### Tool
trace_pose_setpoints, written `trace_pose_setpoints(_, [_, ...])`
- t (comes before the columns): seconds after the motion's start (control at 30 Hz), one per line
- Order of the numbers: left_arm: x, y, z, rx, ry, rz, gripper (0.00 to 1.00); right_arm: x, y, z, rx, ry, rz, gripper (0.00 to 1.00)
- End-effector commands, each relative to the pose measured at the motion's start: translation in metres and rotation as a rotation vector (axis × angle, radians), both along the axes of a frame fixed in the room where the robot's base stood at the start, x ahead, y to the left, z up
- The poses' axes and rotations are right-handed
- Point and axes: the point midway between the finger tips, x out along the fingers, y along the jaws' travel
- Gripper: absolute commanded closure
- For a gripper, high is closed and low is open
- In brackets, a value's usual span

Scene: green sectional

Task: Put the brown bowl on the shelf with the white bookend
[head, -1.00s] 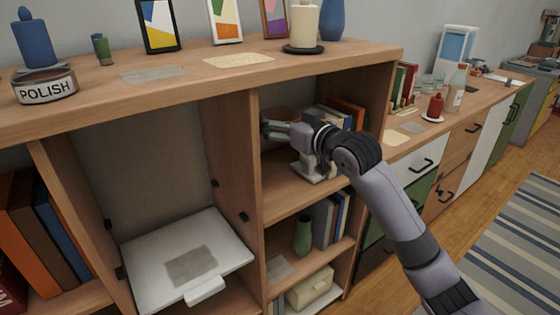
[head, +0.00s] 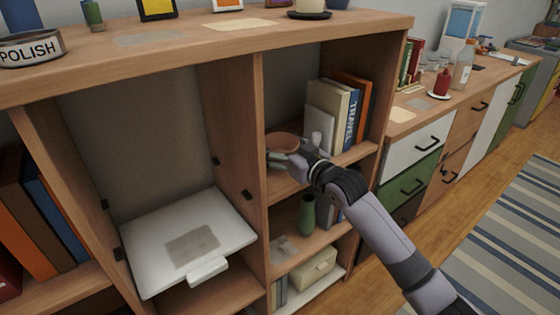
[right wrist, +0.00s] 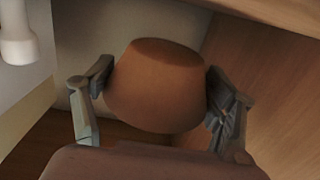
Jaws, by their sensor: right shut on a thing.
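The brown bowl (head: 284,140) is in the upper right compartment of the shelf unit, on its left side near the divider. In the right wrist view the bowl (right wrist: 157,85) fills the space between the two fingers. My right gripper (head: 284,159) is shut on it, low over the shelf (head: 287,186). I cannot tell whether the bowl touches the shelf. The white bookend (head: 316,138) stands to the right of the bowl, beside the books, partly hidden by my wrist. A white piece, likely the bookend (right wrist: 17,40), shows at the wrist view's top left. My left gripper is not in view.
Several books (head: 352,112) stand at the compartment's right side. The wooden divider (head: 258,150) is close on the left. A green vase (head: 307,215) stands on the shelf below.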

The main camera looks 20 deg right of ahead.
Motion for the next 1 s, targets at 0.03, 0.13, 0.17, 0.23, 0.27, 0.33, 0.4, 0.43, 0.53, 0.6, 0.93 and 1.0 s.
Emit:
trace_pose_setpoints(0.03, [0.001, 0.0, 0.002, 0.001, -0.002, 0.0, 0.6, 0.0, 0.0, -0.007, 0.0, 0.002, 0.0, 0.5])
trace_pose_setpoints(0.13, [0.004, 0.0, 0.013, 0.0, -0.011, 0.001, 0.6, 0.0, 0.001, -0.023, 0.0, 0.003, 0.001, 0.5])
trace_pose_setpoints(0.17, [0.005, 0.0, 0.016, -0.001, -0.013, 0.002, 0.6, 0.0, 0.001, -0.027, 0.001, 0.004, 0.001, 0.5])
trace_pose_setpoints(0.23, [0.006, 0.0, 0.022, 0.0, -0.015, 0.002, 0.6, 0.0, 0.0, -0.035, 0.001, 0.004, 0.001, 0.5])
trace_pose_setpoints(0.27, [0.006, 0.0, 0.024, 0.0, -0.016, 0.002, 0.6, 0.0, 0.0, -0.037, 0.001, 0.003, 0.001, 0.5])
trace_pose_setpoints(0.33, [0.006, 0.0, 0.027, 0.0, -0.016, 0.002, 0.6, 0.0, 0.001, -0.039, 0.001, 0.001, 0.001, 0.5])
trace_pose_setpoints(0.4, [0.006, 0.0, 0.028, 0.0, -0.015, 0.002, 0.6, 0.0, 0.0, -0.038, 0.001, 0.0, 0.001, 0.5])
trace_pose_setpoints(0.43, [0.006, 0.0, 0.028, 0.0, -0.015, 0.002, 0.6, 0.0, 0.001, -0.038, 0.0, 0.0, 0.001, 0.5])
trace_pose_setpoints(0.53, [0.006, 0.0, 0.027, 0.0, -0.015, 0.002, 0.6, 0.0, 0.0, -0.038, 0.0, 0.001, 0.001, 0.5])
trace_pose_setpoints(0.6, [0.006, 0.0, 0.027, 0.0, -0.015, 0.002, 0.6, 0.0, 0.0, -0.039, 0.001, 0.001, 0.001, 0.5])
trace_pose_setpoints(0.93, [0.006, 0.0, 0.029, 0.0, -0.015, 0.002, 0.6, 0.0, 0.0, -0.04, 0.0, 0.001, 0.0, 0.05])
trace_pose_setpoints(1.0, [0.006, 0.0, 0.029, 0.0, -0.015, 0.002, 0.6, 0.0, 0.0, -0.04, 0.0, 0.001, 0.0, 0.02])
